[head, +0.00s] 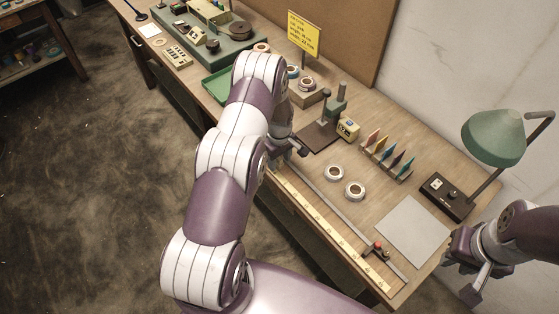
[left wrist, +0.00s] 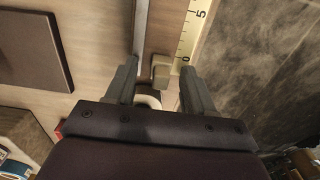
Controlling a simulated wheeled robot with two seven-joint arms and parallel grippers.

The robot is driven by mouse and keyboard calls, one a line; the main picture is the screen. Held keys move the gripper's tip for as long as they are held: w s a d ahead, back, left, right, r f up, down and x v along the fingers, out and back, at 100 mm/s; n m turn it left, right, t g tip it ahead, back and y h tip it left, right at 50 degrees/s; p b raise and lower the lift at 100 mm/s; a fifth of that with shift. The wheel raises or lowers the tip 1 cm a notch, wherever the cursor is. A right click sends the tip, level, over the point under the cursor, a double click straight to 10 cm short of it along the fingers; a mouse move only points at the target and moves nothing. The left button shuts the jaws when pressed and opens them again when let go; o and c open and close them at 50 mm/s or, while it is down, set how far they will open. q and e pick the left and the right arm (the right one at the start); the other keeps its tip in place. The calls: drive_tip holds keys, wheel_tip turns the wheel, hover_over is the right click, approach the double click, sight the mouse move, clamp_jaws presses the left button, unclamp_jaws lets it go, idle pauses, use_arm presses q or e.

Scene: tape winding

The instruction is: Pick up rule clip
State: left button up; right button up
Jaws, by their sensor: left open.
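A small beige block (left wrist: 160,70), which looks like the rule clip, lies near the zero end of the yellow rule (left wrist: 187,30) in the left wrist view. In the head view my left arm and gripper hide it. My left gripper (left wrist: 158,66) is open, with one finger on each side of the block and a gap to both. The left gripper also shows in the head view (head: 288,157), over the table's front edge. My right gripper (head: 470,274) is off the table's right end; its jaw opening is unclear.
A metal rail (head: 335,203) runs beside the rule, with a red-knobbed slider (head: 378,250) at its near end. Two white tape rolls (head: 334,173), a grey sheet (head: 413,231), a dark-based stand (head: 318,137) and a green lamp (head: 492,136) are on the table.

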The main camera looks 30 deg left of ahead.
use_arm(q)
drive_tip(key=shift+d, duration=0.1)
drive_tip(key=c, duration=0.5)
clamp_jaws()
drive_tip(key=shift+r, duration=0.1)
